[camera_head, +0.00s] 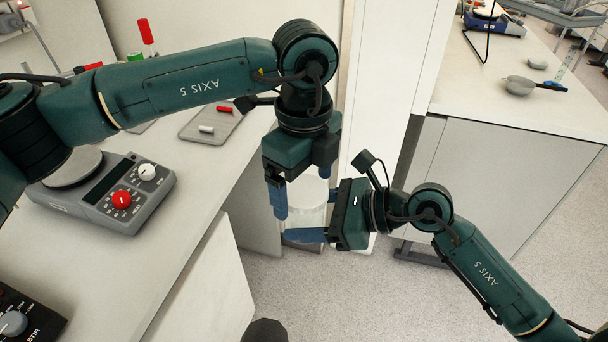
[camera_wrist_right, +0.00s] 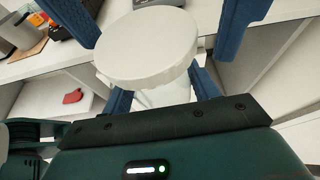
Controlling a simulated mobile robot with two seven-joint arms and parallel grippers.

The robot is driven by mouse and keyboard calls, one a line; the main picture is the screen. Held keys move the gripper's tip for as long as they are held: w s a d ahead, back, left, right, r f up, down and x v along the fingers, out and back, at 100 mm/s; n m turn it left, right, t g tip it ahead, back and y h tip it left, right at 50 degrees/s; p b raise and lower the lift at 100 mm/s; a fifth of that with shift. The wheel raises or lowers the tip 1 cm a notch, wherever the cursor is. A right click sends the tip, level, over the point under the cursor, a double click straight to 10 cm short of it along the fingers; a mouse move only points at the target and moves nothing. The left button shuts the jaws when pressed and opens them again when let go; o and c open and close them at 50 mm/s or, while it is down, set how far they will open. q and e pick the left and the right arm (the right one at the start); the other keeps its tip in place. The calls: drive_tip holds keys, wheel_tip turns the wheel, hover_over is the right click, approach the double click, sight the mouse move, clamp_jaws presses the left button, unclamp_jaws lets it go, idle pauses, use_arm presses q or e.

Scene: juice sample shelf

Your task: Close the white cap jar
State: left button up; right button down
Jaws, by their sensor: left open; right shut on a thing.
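The white jar (camera_head: 306,215) is held upright in the air between my two grippers. Its round white cap (camera_wrist_right: 148,48) sits over the jar's top in the right wrist view; the jar body (camera_wrist_right: 168,95) shows below it. I cannot tell how tightly the cap sits. My right gripper (camera_head: 303,230) comes in from the right and is shut on the jar body, one finger in front of it. My left gripper (camera_head: 303,195) points down from above. Its fingers are open, on either side of the cap and apart from it in the right wrist view.
A white counter (camera_head: 205,225) on the left holds a hotplate (camera_head: 125,195) with a red knob and a grey tray (camera_head: 210,122) with small items. Another counter (camera_head: 500,95) stands at the right with a bowl (camera_head: 519,85). Open floor (camera_head: 320,295) lies below the grippers.

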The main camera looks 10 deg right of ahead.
use_arm(q)
drive_tip(key=shift+c, duration=0.6)
drive_tip(key=c, duration=0.9)
drive_tip(key=shift+c, duration=0.2)
